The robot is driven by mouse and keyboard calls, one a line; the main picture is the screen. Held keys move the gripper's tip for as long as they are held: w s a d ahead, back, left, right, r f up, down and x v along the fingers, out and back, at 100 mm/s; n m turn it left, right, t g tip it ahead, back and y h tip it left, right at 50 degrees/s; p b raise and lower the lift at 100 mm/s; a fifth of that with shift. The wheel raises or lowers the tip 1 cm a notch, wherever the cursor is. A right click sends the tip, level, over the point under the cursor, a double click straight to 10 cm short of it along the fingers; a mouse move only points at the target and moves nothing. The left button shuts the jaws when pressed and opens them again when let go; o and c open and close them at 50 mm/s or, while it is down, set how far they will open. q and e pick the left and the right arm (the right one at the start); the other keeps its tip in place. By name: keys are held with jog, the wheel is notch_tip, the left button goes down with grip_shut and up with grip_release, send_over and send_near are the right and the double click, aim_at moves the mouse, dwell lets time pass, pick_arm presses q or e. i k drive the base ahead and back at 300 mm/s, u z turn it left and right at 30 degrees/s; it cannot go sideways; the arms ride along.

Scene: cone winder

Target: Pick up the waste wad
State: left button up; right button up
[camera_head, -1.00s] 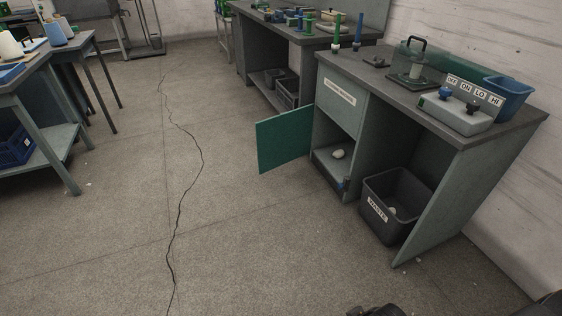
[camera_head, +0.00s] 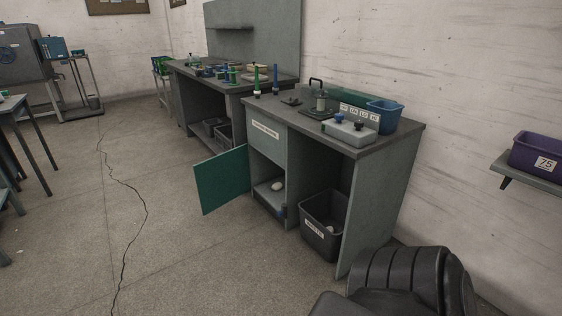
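A small whitish wad (camera_head: 277,186) lies on the floor of the open lower compartment in the left part of the grey-green cabinet (camera_head: 383,190). The compartment's green door (camera_head: 221,180) is swung open to the left. A dark bin (camera_head: 322,240) with a white label stands in the open bay to the right of that compartment. A small pale thing shows inside the bin, too small to identify. Neither of my grippers is in view.
The cabinet top holds a grey switch box (camera_head: 350,133), a blue bin (camera_head: 384,117) and green and blue posts. A purple bin (camera_head: 536,153) sits on a wall shelf at right. Floor (camera_head: 180,265) before the open door is clear. A black ribbed shape blocks the lower right.

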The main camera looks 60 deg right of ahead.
aim_at(276, 186)
jog(key=z, duration=0.35)
jog(key=i, duration=1.75)
jog(key=z, duration=1)
jog(key=i, duration=1.15)
jog(key=z, duration=1.8)
jog(key=i, duration=0.6)
jog(key=z, duration=0.55)
